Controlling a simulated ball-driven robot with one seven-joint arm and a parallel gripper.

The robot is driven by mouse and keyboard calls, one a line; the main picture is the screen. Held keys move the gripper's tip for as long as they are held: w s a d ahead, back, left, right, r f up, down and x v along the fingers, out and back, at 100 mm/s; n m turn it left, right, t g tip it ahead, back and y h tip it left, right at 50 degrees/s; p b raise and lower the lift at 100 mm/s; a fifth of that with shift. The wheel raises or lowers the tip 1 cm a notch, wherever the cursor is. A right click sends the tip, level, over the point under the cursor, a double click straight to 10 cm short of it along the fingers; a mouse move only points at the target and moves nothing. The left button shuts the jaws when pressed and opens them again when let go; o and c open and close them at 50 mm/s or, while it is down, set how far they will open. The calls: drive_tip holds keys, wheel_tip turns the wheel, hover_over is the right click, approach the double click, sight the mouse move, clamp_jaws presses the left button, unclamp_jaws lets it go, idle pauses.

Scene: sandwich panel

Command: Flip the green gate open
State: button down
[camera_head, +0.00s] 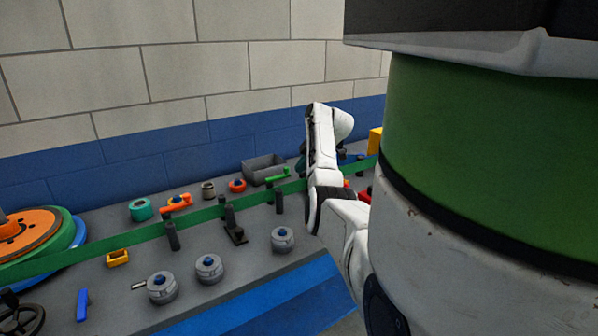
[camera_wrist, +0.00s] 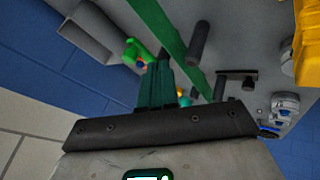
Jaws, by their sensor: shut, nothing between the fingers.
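A small bright green piece, which looks like the green gate (camera_head: 278,177), stands in front of the grey box in the head view, beside the long green band. In the head view my white arm hides most of the gripper.
The green band (camera_head: 145,234) runs across the panel past dark posts (camera_head: 228,217). A grey box (camera_head: 263,168) stands behind the gate. Grey round knobs (camera_head: 209,268) are at the front, and an orange and green disc (camera_head: 28,232) at the left. A yellow block (camera_wrist: 307,45) shows at the right of the wrist view.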

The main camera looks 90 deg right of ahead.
drive_tip(key=v, duration=0.6)
drive_tip(key=shift+s+r, duration=0.25)
idle(0.4)
